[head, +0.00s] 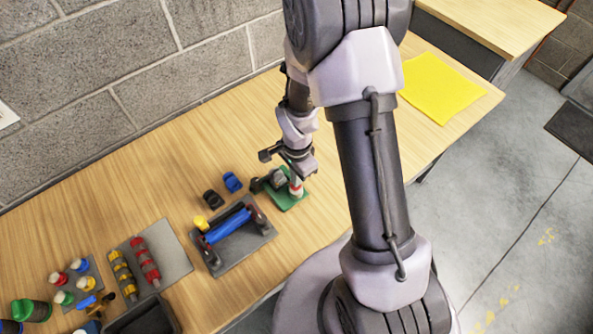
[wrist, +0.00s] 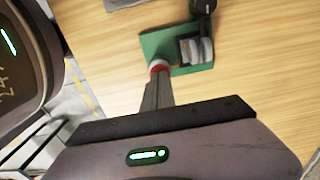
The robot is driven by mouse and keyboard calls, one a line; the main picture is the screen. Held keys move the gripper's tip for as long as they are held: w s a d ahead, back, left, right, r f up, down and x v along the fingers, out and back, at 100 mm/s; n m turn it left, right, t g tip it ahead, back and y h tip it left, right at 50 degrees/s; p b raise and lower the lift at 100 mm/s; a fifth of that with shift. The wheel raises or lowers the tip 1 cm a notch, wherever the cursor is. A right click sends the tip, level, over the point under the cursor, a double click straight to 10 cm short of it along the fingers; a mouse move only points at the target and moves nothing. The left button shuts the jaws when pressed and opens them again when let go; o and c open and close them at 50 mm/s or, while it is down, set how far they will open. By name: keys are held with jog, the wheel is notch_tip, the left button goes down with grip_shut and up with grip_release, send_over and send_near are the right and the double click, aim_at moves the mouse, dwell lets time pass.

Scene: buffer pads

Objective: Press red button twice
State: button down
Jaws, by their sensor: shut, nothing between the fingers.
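The red button (head: 296,190) stands at the near part of a small green base (head: 285,203) on the wooden table in the head view. It has a red and pale round body. In the wrist view the red button (wrist: 159,65) shows at the corner of the green base (wrist: 152,44), partly hidden by my fingers. My gripper (head: 294,178) is shut and empty, pointing down over the button. Its fingertips (wrist: 159,76) overlap the button in the wrist view. I cannot tell whether they touch it or hover just above.
A grey and black fixture (wrist: 195,50) sits on the same green base. To its left are blue (head: 232,182) and black (head: 212,199) blocks and a grey plate with a blue roller (head: 228,226). A yellow sheet (head: 440,88) lies at the right.

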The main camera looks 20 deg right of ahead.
jog(key=shift+f, duration=0.15)
notch_tip(320, 180, down, 2)
jog(key=shift+f+b, duration=0.1)
jog(key=shift+b, duration=1)
jog(key=shift+s, duration=0.2)
notch_tip(320, 180, up, 14)
jog(key=p, duration=0.6)
jog(key=shift+w+r, duration=0.25)
jog(key=shift+d, duration=0.1)
jog(key=s+a+r+n+t+y+b, duration=0.1)
jog(key=s+a+r+n+t+b, duration=0.2)
jog(key=s+r, duration=0.4)
jog(key=s+a+r+n+t+b, duration=0.2)
jog(key=s+r+n+b, duration=0.3)
jog(key=s+r+n, duration=0.2)
jog(key=shift+s+a+r+t+y+b, duration=0.3)
jog(key=shift+s+a+t+y+b, duration=0.1)
jog(key=shift+s, duration=0.25)
